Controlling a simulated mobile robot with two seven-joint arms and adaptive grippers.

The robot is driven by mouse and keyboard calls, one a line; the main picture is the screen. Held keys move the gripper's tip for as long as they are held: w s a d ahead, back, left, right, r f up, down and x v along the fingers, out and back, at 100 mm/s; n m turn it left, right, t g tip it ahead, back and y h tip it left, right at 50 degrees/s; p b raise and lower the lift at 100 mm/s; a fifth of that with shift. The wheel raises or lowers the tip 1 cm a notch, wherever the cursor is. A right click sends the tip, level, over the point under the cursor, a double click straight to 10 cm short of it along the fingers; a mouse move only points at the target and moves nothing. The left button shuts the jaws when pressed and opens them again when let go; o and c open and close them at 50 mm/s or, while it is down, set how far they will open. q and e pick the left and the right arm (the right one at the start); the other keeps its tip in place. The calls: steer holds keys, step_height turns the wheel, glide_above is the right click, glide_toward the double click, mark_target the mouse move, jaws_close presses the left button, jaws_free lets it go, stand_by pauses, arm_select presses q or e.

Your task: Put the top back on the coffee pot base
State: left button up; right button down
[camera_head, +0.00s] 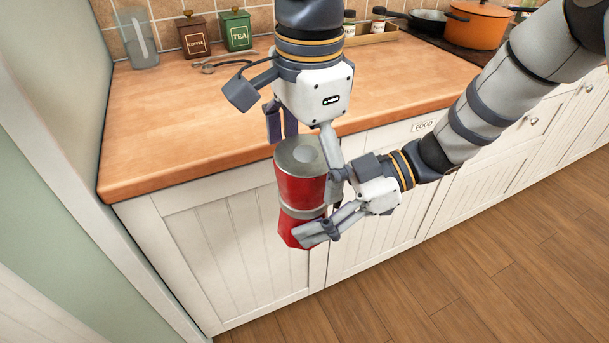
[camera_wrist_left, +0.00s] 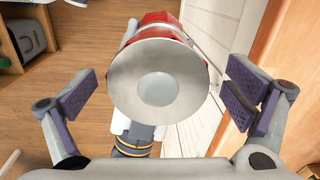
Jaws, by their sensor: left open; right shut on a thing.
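A red coffee pot (camera_head: 298,188) with a grey metal band around its middle is held in the air in front of the counter. A red upper part and a red lower part (camera_head: 291,230) show above and below the band. Its upward end is a flat grey disc with a lighter centre circle, facing my left camera in the left wrist view (camera_wrist_left: 158,85). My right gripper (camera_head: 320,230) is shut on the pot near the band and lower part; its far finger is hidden. My left gripper (camera_head: 302,142) is open over the pot's upper end, and its pads show apart on either side.
The wooden counter (camera_head: 190,120) edge and white cabinet doors (camera_head: 235,245) are close behind the pot. Coffee (camera_head: 195,36) and tea (camera_head: 235,30) tins, a glass jug (camera_head: 136,38) and an orange pot (camera_head: 476,25) stand at the back. The counter's left front is clear.

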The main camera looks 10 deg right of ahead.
arm_select(q)
steer(key=r, duration=0.8)
steer(key=shift+s, duration=0.3)
steer(key=w+a+f+n+y, duration=0.1)
steer(key=a+f+n+y, duration=0.15)
steer(key=a, duration=0.25)
steer(key=w+a+f+n+y, duration=0.1)
steer(key=a+f+n, duration=0.15)
steer(key=a, duration=0.25)
steer(key=s+a+f+n+g+h, duration=0.1)
steer(key=s+f+h, duration=0.15)
steer(key=f, duration=0.65)
steer(key=s+a+f+n+g+h, duration=0.15)
steer(key=s+f, duration=0.25)
steer(key=f, duration=0.5)
steer(key=s+a+f+n+g+h, duration=0.1)
steer(key=s+f, duration=0.3)
steer(key=f, duration=0.5)
steer(key=s+a+f+n, duration=0.1)
steer(key=s+a+f, duration=0.2)
steer(key=s, duration=0.3)
steer(key=s+a+f+n+t+y, duration=0.1)
steer(key=s+a+f+n, duration=0.1)
steer(key=s+a, duration=0.4)
steer(key=s+a+f+n, duration=0.2)
steer(key=s+a+f, duration=0.2)
steer(key=s, duration=0.2)
steer(key=shift+s+a+f, duration=0.15)
steer(key=shift+s+f, duration=0.15)
